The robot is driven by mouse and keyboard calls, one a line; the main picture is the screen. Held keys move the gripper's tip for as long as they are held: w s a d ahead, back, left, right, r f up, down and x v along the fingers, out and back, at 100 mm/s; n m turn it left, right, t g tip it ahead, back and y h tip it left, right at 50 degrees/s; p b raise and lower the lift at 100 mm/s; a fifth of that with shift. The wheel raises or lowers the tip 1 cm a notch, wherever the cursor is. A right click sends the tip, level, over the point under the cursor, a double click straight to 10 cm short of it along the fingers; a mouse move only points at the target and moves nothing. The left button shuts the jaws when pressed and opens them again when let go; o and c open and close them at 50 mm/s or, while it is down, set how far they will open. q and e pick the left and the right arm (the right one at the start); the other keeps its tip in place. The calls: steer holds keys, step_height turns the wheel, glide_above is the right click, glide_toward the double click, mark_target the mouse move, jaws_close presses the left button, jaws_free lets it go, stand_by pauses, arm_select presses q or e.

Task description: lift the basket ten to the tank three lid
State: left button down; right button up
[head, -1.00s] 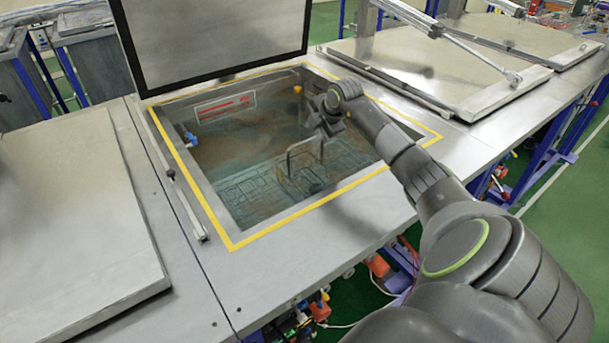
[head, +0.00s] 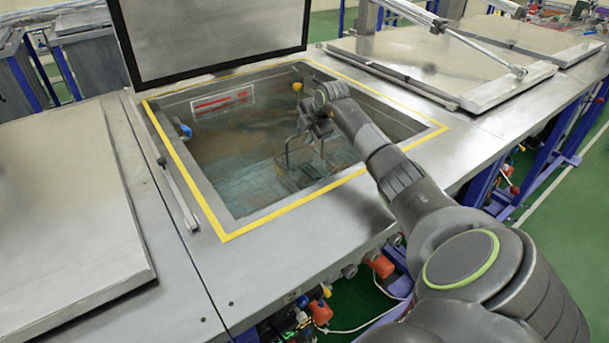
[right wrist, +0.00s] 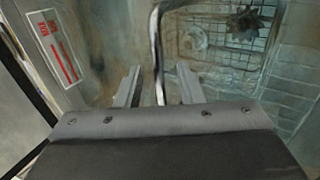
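A wire basket (head: 300,172) with a tall bent handle sits low in the open tank (head: 240,148), under murky water. Its mesh (right wrist: 228,42) also shows in the right wrist view, with a dark toothed part (right wrist: 246,22) in it. My right gripper (head: 312,132) reaches down into the tank at the handle. In the right wrist view its two fingers (right wrist: 158,88) stand apart, with the handle (right wrist: 156,50) between them and gaps showing on both sides. The lid (head: 210,40) stands raised behind the tank. No number is readable. My left gripper is out of view.
A yellow line (head: 185,187) borders the tank opening. A closed lid (head: 65,215) lies to the left, and more lids (head: 430,62) lie to the right with metal struts (head: 450,35). The steel deck in front (head: 280,250) is clear.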

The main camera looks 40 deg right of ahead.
jaws_close()
steer(key=shift+r+p, duration=1.35)
steer(key=shift+r, duration=0.25)
